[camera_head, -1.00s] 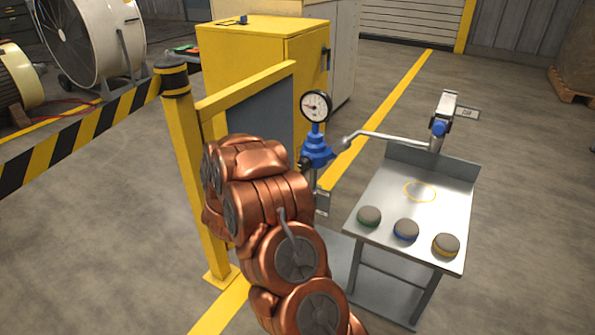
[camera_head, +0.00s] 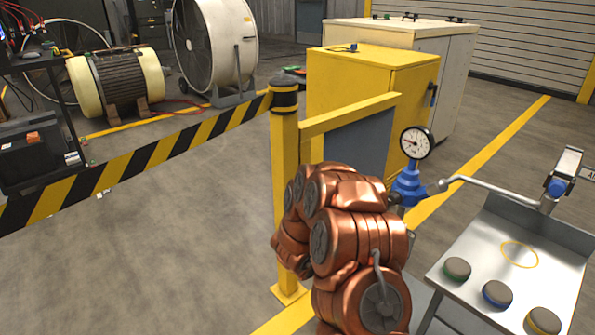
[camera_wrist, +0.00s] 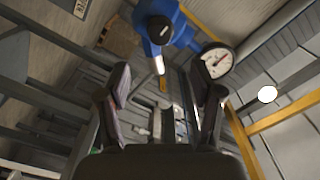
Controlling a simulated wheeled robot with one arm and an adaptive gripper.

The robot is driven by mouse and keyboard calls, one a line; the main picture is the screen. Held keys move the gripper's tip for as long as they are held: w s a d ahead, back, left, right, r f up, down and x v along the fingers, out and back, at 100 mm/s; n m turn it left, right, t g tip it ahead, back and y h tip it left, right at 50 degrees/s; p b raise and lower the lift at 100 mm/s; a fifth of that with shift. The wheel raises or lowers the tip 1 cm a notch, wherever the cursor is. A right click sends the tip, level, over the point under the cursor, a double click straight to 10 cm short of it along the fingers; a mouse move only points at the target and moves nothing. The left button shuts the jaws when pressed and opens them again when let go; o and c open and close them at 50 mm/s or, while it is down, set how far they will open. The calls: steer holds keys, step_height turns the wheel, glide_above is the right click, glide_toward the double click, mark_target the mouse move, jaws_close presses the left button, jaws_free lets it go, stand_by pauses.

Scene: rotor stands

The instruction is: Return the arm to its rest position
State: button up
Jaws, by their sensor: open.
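My copper-coloured arm (camera_head: 355,235) is folded up in front of the yellow post in the head view. Its gripper end is hidden behind the arm links there. In the wrist view my gripper (camera_wrist: 165,95) is open, its two dark fingers apart with nothing held between them. A blue fitting (camera_wrist: 165,28) with a round dial gauge (camera_wrist: 218,62) lies beyond the fingertips. The same gauge (camera_head: 416,142) and blue body (camera_head: 409,187) stand just right of my arm in the head view.
A steel table (camera_head: 465,245) with green-, blue- and yellow-banded pucks stands at right. A yellow post (camera_head: 285,160) with a striped barrier (camera_head: 150,160) is close behind my arm. A yellow cabinet (camera_head: 370,85), fan (camera_head: 212,40) and motor (camera_head: 115,80) stand farther back. Open floor lies at left.

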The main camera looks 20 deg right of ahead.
steer(key=w+a+r+n+t+y+p, duration=0.3)
steer(key=w+a+r+n+y+p, duration=0.2)
steer(key=a+r+y+p, duration=0.45)
steer(key=w+a+r+n+t+y+p, duration=0.2)
steer(key=w+a+r+n+y+p, duration=0.3)
steer(key=a+r, duration=0.6)
steer(key=s+a+r+n+y+p, duration=0.35)
steer(key=s+a+r+p, duration=0.2)
steer(key=a, duration=0.45)
steer(key=s+a+r+n+g+y+p, duration=0.1)
steer(key=s+a+r+n+g+p, duration=0.2)
steer(key=s+r+p, duration=0.35)
steer(key=s+a+r+n+g+y+p, duration=0.1)
steer(key=s+a+r+n+g+p, duration=0.2)
steer(key=s, duration=0.6)
steer(key=s+d+r+n+g+h+p, duration=0.1)
steer(key=s+d+r+n+g+p, duration=0.1)
steer(key=s, duration=1)
steer(key=s+d+r+n+g+h+p, duration=0.1)
steer(key=s+d+r+n+g+p, duration=0.2)
steer(key=s+r+p, duration=0.4)
steer(key=s+r+g, duration=0.1)
steer(key=s+r, duration=0.1)
steer(key=s, duration=0.3)
steer(key=shift+d+r+h, duration=0.15)
steer(key=shift+r+h, duration=0.1)
steer(key=shift+h, duration=0.15)
